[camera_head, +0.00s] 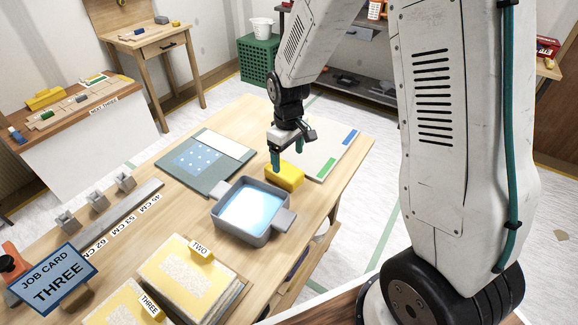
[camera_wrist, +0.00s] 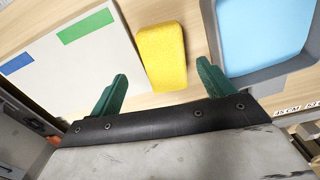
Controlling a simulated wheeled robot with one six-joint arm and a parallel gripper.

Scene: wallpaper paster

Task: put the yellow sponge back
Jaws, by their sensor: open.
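The yellow sponge (camera_head: 286,175) lies on the wooden table between the grey water tray and a pale board. In the wrist view the sponge (camera_wrist: 162,56) lies ahead of and between the two green fingers. My gripper (camera_head: 290,160) is open and empty, low over the table beside the sponge; the wrist view shows its spread fingers (camera_wrist: 161,84). The grey tray (camera_head: 268,236) holds light blue water and has side handles; part of it also shows in the wrist view (camera_wrist: 258,84). Whether a finger touches the sponge I cannot tell.
The pale board (camera_head: 318,160) with blue and green patches lies behind the sponge. A grey-green mat (camera_head: 190,178) with a white sheet lies to the left. Wallpaper stacks (camera_head: 190,270), a job card (camera_head: 52,281) reading THREE, and a metal ruler strip (camera_head: 120,213) are nearer the front.

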